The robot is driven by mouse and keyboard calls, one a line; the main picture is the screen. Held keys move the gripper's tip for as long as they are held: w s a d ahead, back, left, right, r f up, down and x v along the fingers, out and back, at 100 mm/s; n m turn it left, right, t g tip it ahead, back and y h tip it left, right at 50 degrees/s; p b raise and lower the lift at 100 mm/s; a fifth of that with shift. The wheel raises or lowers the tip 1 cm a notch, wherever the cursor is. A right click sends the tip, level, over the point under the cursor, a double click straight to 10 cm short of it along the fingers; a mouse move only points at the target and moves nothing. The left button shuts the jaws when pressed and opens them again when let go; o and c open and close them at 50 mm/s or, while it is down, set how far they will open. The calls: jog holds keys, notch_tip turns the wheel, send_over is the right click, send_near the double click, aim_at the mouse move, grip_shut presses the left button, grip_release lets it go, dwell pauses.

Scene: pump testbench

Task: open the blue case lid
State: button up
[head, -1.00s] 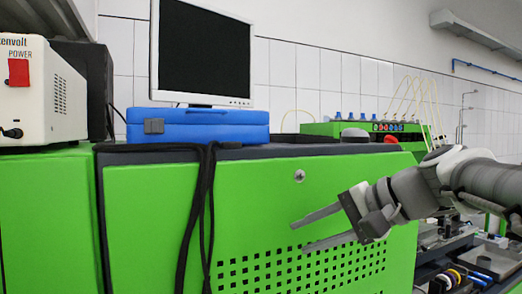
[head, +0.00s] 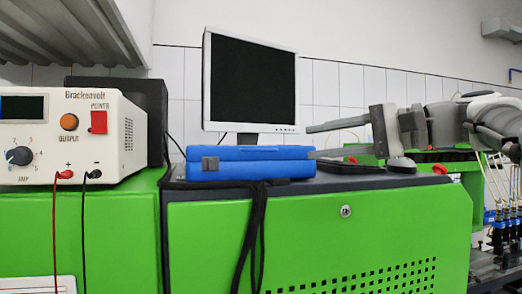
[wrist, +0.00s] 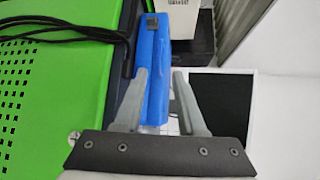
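The blue case (head: 250,170) lies shut and flat on top of the green cabinet, in front of the monitor. A grey latch (head: 210,164) is on the left of its front face. My gripper (head: 310,142) reaches in from the right, with one finger above the other, near the case's right end. It is open and holds nothing. In the wrist view, my gripper (wrist: 160,71) has its fingers spread, with the blue case (wrist: 154,45) showing between and beyond them. I cannot tell whether a finger touches the case.
The monitor (head: 250,80) stands right behind the case. The power supply (head: 75,140) stands to the left. A black cable (head: 252,230) hangs over the cabinet (head: 380,225) front below the case. A dark tray (head: 345,168) lies right of the case.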

aim_at(263, 150)
jog(key=p+x, duration=0.1)
jog(key=x, duration=1.1)
jog(key=shift+w+a, duration=0.15)
jog(key=shift+w, duration=0.05)
grip_shut()
dwell(0.9)
